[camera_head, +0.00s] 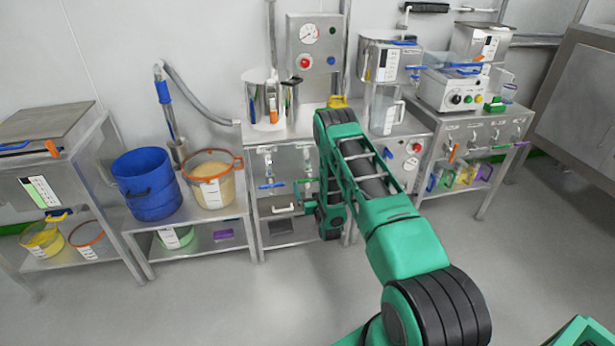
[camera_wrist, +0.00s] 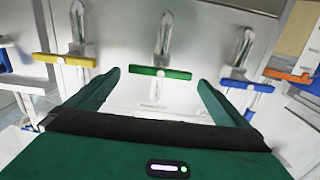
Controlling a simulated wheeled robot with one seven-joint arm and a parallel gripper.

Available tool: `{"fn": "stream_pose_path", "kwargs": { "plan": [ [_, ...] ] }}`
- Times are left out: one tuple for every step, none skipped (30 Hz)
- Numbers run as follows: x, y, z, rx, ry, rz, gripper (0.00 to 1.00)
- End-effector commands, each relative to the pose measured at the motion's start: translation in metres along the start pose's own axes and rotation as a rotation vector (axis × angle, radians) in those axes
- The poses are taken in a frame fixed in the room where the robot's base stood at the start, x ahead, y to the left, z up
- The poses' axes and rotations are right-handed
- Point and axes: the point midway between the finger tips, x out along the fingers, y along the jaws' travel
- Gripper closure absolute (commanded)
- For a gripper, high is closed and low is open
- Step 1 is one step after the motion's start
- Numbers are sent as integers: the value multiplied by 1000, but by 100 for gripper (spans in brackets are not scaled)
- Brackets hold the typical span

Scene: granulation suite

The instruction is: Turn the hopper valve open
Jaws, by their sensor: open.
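In the wrist view several valves with coloured T-shaped handles stand in a row on a pale panel. A green handle (camera_wrist: 160,72) is centred ahead of my gripper (camera_wrist: 159,82), lying crosswise. A yellow handle (camera_wrist: 65,60) is to its left and a blue handle (camera_wrist: 247,85) to its right. I cannot tell by label which one is the hopper valve. My gripper is open, its two green fingers wide apart with nothing held between them. The green handle appears beyond the fingertips, apart from them. In the head view my arm hides much of this panel.
In the head view a blue bucket (camera_head: 146,186) and an orange-rimmed tub (camera_head: 213,187) stand on a low steel table. A gauge panel (camera_head: 316,45) is on the wall. An orange handle (camera_wrist: 287,75) is at the right of the wrist view. The floor (camera_head: 240,310) in front is clear.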

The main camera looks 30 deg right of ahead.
Motion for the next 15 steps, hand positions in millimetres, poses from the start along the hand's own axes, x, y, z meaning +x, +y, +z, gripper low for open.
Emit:
{"fn": "stream_pose_path", "kwargs": {
  "plan": [
    [9,0,0,0,2,0,0],
    [15,0,-1,0,3,0,0],
    [22,0,0,0,2,0,0],
    [28,0,-1,1,3,0,0],
    [33,0,0,1,2,0,0],
    [40,0,0,1,2,0,0],
    [45,0,0,1,1,0,0],
    [50,0,0,1,1,0,0],
    [56,0,0,2,1,1,0],
    [60,0,0,2,1,1,0],
    [64,0,0,1,1,1,0],
    [68,0,0,1,1,0,0],
    [71,0,0,1,0,0,0],
    [74,0,0,1,0,0,0],
    [77,0,0,1,0,0,0]
  ]
}}
